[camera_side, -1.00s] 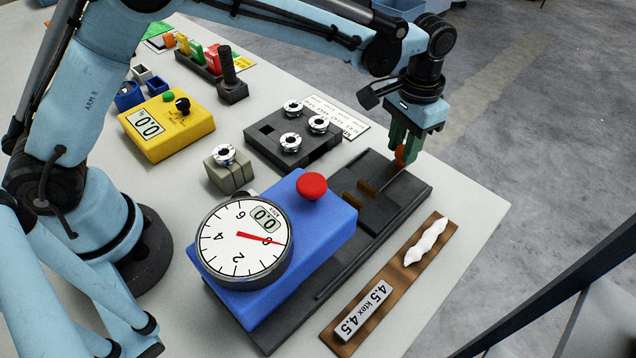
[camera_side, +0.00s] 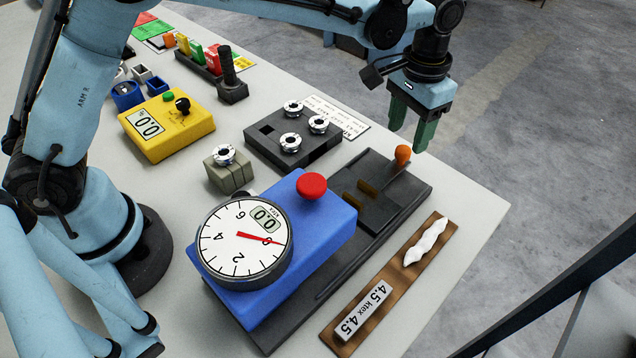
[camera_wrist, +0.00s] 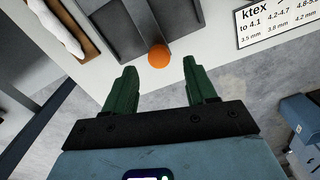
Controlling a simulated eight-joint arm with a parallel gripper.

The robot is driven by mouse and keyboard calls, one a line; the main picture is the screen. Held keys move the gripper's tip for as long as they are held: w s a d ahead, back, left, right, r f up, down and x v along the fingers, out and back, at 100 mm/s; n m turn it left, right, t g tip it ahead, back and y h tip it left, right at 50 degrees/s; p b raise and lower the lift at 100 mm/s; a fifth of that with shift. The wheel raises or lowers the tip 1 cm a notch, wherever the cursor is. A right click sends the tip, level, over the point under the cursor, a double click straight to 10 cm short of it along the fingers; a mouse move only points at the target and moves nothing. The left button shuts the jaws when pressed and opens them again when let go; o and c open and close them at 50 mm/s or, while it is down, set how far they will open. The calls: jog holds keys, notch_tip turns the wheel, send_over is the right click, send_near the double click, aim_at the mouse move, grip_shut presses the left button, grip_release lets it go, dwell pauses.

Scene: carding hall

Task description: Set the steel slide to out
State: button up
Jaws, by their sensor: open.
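The steel slide (camera_side: 377,213) is a dark block on the long dark base (camera_side: 322,285) at the right end of the blue gauge box (camera_side: 318,225). An orange knob (camera_side: 402,154) stands on a thin rod at the slide's far end. In the wrist view the orange knob (camera_wrist: 159,56) shows just beyond and between the green fingertips. My gripper (camera_side: 408,142) is open and empty, a little above and beside the knob, apart from it. Its fingers also show in the wrist view (camera_wrist: 163,82).
A brown board (camera_side: 390,285) with a white fibre tuft (camera_side: 427,241) lies in front. A dark block with steel rings (camera_side: 270,152) and a yellow box (camera_side: 170,128) are to the left. The table's right edge is close, with floor beyond.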

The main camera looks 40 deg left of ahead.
notch_tip(320, 180, up, 9)
jog(key=shift+f, duration=0.15)
jog(key=shift+a, duration=0.1)
dwell(0.3)
jog(key=s+a+r+n+t, duration=0.1)
jog(key=s+a+r+t, duration=0.1)
jog(key=s+a, duration=0.3)
jog(key=s+a+r+n+t, duration=0.1)
jog(key=s+a+t, duration=0.15)
jog(key=a, duration=0.45)
jog(key=s+a+f+n+t, duration=0.1)
jog(key=s+a+f+t, duration=0.1)
jog(key=s+a+f, duration=0.4)
jog(key=s+a, duration=0.1)
jog(key=s, duration=0.2)
jog(key=shift+s+a+t, duration=0.25)
jog(key=shift+a+t, duration=0.1)
jog(key=shift+o, duration=0.2)
